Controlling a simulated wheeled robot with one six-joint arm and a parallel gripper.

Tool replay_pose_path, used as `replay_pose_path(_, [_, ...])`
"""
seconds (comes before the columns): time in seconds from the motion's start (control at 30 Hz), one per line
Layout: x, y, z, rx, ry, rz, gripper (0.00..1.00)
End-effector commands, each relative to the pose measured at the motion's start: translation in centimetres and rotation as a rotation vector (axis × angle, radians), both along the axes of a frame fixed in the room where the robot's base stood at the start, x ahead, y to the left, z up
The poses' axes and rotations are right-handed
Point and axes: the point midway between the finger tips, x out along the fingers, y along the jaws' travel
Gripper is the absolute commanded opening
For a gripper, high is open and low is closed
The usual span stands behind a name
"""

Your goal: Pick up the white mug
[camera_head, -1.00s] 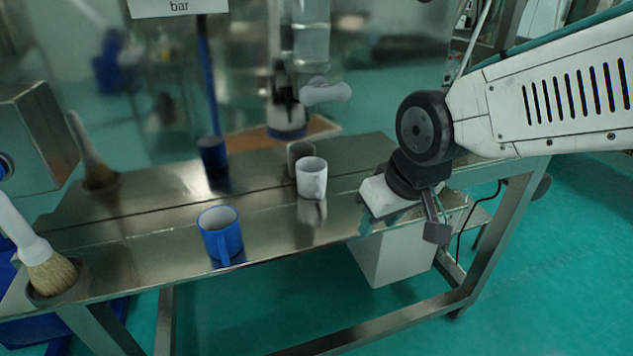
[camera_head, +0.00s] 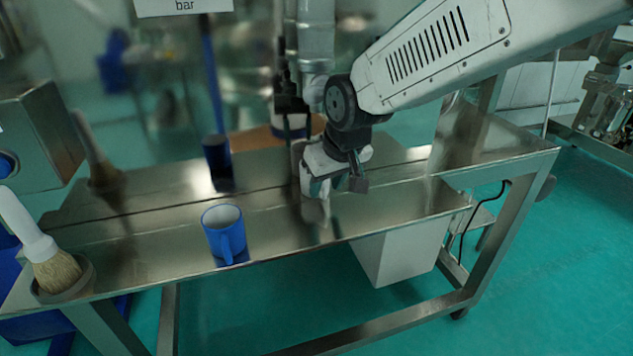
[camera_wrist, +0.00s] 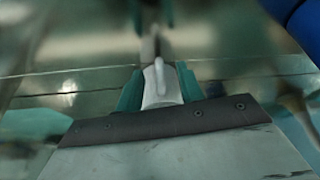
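The white mug (camera_wrist: 158,88) stands on the steel table (camera_head: 285,215).
A blue mug (camera_head: 224,238) stands to the left near the front edge. A brush (camera_head: 52,268) sits in a holder at far left. The table right of my gripper is clear.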

Motion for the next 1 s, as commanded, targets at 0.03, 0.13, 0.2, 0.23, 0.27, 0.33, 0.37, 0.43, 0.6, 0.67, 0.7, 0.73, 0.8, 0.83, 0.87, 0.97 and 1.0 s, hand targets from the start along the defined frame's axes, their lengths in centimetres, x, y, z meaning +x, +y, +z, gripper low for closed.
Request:
replay_pose_path(0.03, [0.4, 0.2, -0.7, -0.002, 0.004, 0.0, 0.38])
replay_pose_path(0.13, [0.8, 0.4, -2.0, -0.001, 0.003, 0.0, 0.38])
replay_pose_path(0.2, [1.0, 0.5, -2.6, -0.001, 0.002, 0.0, 0.38])
replay_pose_path(0.23, [1.1, 0.6, -2.7, 0.0, 0.001, 0.0, 0.38])
replay_pose_path(0.27, [1.1, 0.6, -2.7, 0.0, 0.001, 0.0, 0.38])
replay_pose_path(0.33, [1.1, 0.6, -2.8, 0.0, -0.001, 0.0, 0.38])
replay_pose_path(0.37, [1.1, 0.6, -2.8, 0.0, -0.001, 0.0, 0.38])
replay_pose_path(0.43, [1.1, 0.6, -2.8, 0.0, -0.001, 0.0, 0.38])
replay_pose_path(0.6, [1.1, 0.6, -2.8, 0.0, 0.0, 0.0, 0.04])
replay_pose_path(0.67, [1.1, 0.6, -2.8, 0.0, 0.0, 0.0, 0.0])
replay_pose_path(0.7, [1.1, 0.6, -2.8, 0.0, 0.0, 0.0, 0.0])
replay_pose_path(0.73, [1.1, 0.6, -2.8, 0.0, 0.0, 0.0, 0.0])
replay_pose_path(0.8, [1.1, 0.6, -2.7, 0.0, -0.001, 0.0, 0.0])
replay_pose_path(0.83, [1.1, 0.6, -2.7, 0.0, -0.001, 0.0, 0.0])
replay_pose_path(0.87, [1.1, 0.6, -2.7, 0.0, -0.001, 0.0, 0.0])
replay_pose_path(0.97, [1.1, 0.6, -2.7, 0.0, -0.001, 0.0, 0.0])
replay_pose_path(1.0, [1.1, 0.6, -2.7, 0.0, -0.001, 0.0, 0.0])
